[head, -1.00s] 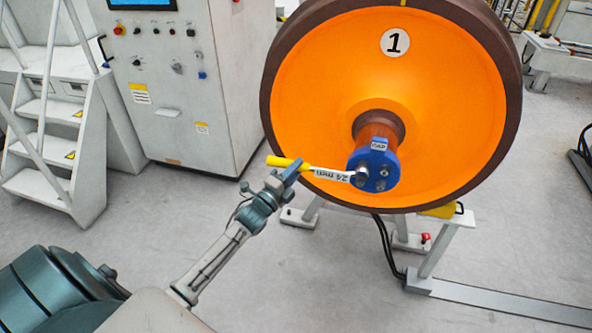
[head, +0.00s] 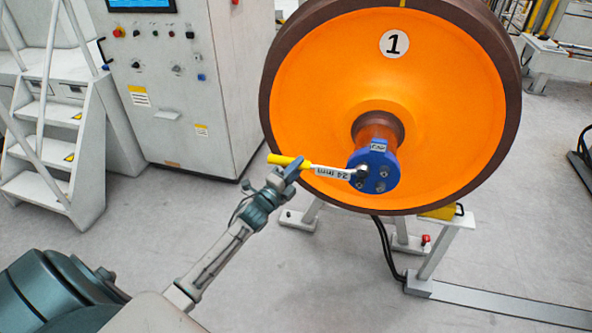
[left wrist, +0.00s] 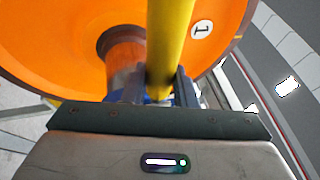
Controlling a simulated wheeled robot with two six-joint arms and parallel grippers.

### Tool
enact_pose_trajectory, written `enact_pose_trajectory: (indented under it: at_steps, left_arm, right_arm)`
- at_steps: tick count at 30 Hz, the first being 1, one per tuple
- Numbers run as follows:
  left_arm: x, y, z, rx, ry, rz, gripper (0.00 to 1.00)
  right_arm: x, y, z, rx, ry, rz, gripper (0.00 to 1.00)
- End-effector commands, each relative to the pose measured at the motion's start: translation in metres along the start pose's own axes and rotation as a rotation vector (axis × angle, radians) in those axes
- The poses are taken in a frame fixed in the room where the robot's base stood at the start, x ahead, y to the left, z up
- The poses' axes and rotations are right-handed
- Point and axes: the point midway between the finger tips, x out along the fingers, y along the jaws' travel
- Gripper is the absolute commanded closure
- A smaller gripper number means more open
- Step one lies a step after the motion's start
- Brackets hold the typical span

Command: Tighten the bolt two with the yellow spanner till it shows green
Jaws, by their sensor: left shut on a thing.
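The yellow spanner (head: 292,162), with a pale shank marked 24 mm, reaches from my left gripper (head: 286,173) to the blue cap (head: 379,160) at the hub of the orange wheel (head: 440,110). Its head is at a dark bolt (head: 362,172) on the cap's left side; I cannot tell how fully it sits on it. Other bolts show on the cap face, with no readable numbers and no green visible. My left gripper is shut on the yellow handle, which also crosses the left wrist view (left wrist: 169,40). My right gripper is not in view.
A grey control cabinet (head: 185,100) and white steps (head: 50,150) stand at the left. A stand (head: 432,250) and dark cables (head: 386,248) are below the wheel. A rail runs along the floor at the lower right.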

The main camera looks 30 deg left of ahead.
Motion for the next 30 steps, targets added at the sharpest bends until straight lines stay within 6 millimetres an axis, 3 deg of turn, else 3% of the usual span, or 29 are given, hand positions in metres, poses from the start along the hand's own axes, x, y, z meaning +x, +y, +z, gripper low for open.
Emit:
enact_pose_trajectory:
  at_steps: [30]
  left_arm:
    - [0.0092, 0.0013, 0.0034, -0.001, 0.000, -0.002, 1.00]
  right_arm:
    - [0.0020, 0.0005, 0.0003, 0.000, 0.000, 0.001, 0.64]
